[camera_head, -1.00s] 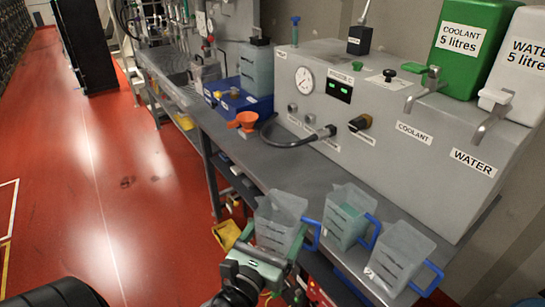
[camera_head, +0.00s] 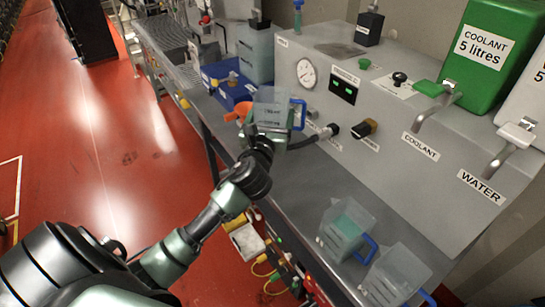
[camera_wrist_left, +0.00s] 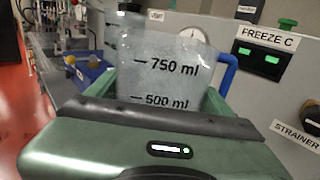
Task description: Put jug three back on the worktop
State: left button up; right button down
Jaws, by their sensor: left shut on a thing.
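My left gripper (camera_head: 268,134) is shut on a translucent grey jug with a blue handle (camera_head: 272,106). The jug looks roughly upright, in front of the grey machine, over the worktop (camera_head: 290,185); whether its base touches is hidden. In the left wrist view the jug (camera_wrist_left: 160,65) fills the jaws and shows 750 ml and 500 ml marks. A second jug with greenish contents (camera_head: 342,232) and a third jug (camera_head: 396,276) stand on the near part of the worktop. I cannot read which jug is number three. My right gripper is not in view.
The grey machine (camera_head: 320,95) with gauge, coolant tap and water tap lines the back. An orange funnel (camera_head: 238,112) and a black hose (camera_head: 312,138) lie close to the held jug. A blue box (camera_head: 228,88) sits further left. Worktop between held and standing jugs is clear.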

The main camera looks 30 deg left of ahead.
pick_arm(q)
notch_tip(320, 180, down, 14)
jog(key=b, duration=0.4)
jog(key=shift+w+f, duration=0.1)
jog(key=shift+f, duration=0.25)
jog(key=o, duration=1.8)
